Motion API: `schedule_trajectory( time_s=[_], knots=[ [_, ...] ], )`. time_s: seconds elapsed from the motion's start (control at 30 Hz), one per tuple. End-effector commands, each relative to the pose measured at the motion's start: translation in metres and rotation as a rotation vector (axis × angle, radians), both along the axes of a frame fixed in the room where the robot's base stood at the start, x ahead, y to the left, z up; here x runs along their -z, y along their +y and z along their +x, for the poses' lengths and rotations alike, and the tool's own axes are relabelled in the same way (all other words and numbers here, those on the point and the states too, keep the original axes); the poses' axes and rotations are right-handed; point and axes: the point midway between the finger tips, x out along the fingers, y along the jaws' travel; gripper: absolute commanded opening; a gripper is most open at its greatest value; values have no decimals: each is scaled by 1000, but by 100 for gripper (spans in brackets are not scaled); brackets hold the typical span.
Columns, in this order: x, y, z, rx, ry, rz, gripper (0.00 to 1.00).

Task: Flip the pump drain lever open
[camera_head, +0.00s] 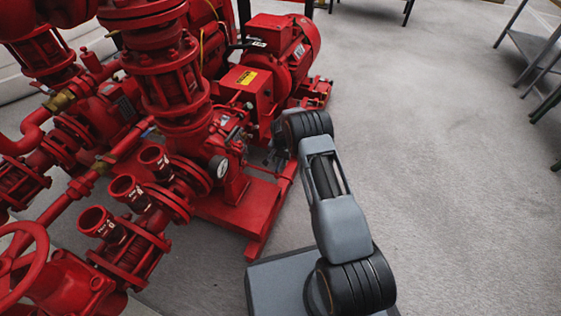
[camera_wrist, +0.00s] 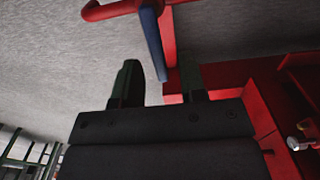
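A blue lever (camera_wrist: 152,42), which looks like the pump drain lever, hangs from a red pipe (camera_wrist: 112,10) at the top of the wrist view. Its free end lies between the two fingertips of my gripper (camera_wrist: 159,72), closer to the right finger. The fingers are apart and a gap shows on the left of the lever. I cannot tell whether the lever is within the fingers' depth or just beyond them. In the head view my arm reaches to the right side of the red pump, and I cannot make out the lever there.
The red pumpset (camera_head: 180,90) with pipes, hose outlets (camera_head: 125,188) and a pressure gauge (camera_head: 218,167) fills the left of the head view. Its red base frame (camera_head: 235,207) runs beside my arm. Grey floor on the right is clear up to a metal table (camera_head: 535,50).

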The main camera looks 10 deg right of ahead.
Motion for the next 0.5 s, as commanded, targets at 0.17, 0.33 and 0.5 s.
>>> schedule_trajectory(
  time_s=[0.17, 0.33, 0.5],
  knots=[
    [3, 0, 0, 0, -1, -1, 38],
    [3, 0, 0, 0, 0, 0, 38],
    [3, 0, 0, 0, 0, 0, 25]
  ],
)
